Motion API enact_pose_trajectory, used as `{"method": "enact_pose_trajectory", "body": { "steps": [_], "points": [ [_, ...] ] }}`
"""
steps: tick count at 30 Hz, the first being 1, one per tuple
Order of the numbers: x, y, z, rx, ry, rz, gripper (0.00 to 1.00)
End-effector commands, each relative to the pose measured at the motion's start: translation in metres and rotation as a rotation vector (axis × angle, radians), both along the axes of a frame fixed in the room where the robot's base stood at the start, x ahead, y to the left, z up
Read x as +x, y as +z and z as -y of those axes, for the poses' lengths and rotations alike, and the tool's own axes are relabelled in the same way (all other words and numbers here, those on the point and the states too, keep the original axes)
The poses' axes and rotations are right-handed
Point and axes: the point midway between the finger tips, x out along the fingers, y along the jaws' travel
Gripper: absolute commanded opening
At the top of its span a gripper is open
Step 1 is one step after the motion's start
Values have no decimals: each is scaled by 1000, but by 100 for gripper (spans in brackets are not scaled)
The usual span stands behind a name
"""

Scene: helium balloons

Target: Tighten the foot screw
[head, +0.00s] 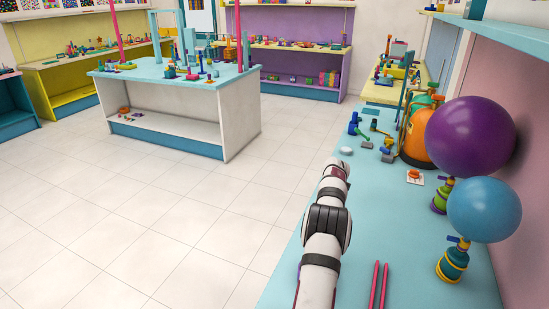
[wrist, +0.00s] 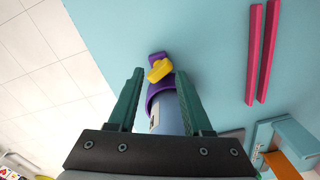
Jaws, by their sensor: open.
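My gripper (wrist: 160,74) shows in the wrist view with two green fingers spread apart. Between and beyond them is a pale blue cylinder (wrist: 168,118) with a purple collar (wrist: 160,91). A yellow, knob-like piece (wrist: 160,70) with a purple part beside it sits at the collar's end, close to the line between the fingertips. I cannot tell whether any finger touches these parts. I cannot tell for sure which part is the foot screw. In the head view my arm hides this place, and the gripper cannot be made out.
Two pink rods (head: 379,286) lie on the light blue counter (head: 325,215); they also show in the wrist view (wrist: 263,52). A purple balloon (head: 470,137) and a blue balloon (head: 484,209) stand on the right above small canisters. An orange tank (head: 414,140) stands behind. Open floor lies left.

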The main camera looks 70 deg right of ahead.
Motion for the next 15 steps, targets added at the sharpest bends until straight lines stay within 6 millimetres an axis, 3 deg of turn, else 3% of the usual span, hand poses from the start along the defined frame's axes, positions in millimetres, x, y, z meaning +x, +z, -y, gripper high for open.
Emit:
{"method": "enact_pose_trajectory", "body": {
  "steps": [13,15],
  "points": [
    [0,125,1,-5,-3,1,50],
    [19,127,4,-28,47,64,50]
  ]
}}
